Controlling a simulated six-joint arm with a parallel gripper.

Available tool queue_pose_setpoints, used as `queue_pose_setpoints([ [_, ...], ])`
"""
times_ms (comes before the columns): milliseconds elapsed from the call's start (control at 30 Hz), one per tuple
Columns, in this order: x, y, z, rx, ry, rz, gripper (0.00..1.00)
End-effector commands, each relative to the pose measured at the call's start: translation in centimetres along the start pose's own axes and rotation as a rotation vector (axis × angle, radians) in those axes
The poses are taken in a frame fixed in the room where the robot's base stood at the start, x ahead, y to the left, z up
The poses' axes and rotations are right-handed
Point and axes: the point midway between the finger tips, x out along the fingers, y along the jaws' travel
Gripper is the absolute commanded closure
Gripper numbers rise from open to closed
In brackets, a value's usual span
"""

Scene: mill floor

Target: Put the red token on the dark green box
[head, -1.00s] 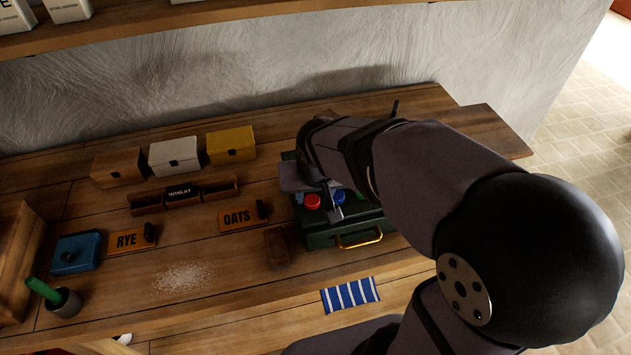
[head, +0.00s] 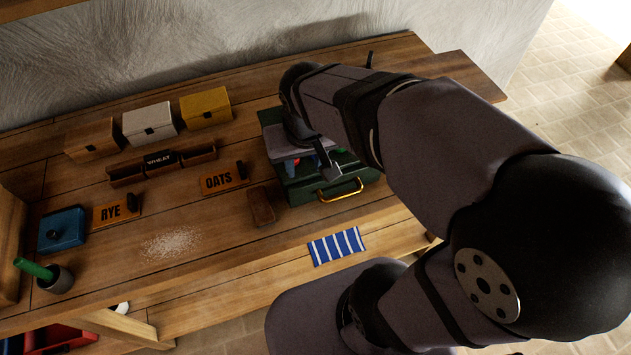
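The dark green box (head: 302,193), with a gold handle on its front, stands at the right part of the bench. My gripper (head: 328,172) is over the box's front part, with a grey finger pointing down. My wrist and arm cover much of the box top. Small blue and red bits (head: 291,165) show beside the gripper, and another small red bit shows at its right. I cannot tell which of these is the red token, or whether it is held or resting on the box. The gap between the fingers is hidden.
A brown block (head: 261,206) stands close left of the box, beside the OATS sign (head: 223,179). A striped cloth (head: 337,247) lies in front. Three small bins (head: 150,122) stand at the back. The blue box (head: 61,229) and a cup (head: 56,280) are far left.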

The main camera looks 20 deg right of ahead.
Motion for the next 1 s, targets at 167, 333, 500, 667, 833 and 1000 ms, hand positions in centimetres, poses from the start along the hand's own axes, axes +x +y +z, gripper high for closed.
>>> queue_pose_setpoints([
  [167, 5.0, 1.7, 6.8, -0.053, -0.187, -0.013, 0.65],
  [333, 6.5, 2.1, 10.0, -0.08, -0.261, -0.033, 0.65],
  [500, 6.6, 2.1, 10.1, -0.083, -0.264, -0.034, 0.65],
  [667, 6.6, 2.1, 10.1, -0.083, -0.263, -0.034, 0.65],
  [833, 6.5, 2.1, 10.1, -0.083, -0.263, -0.034, 0.65],
  [1000, 6.5, 2.1, 10.1, -0.083, -0.263, -0.034, 0.65],
])
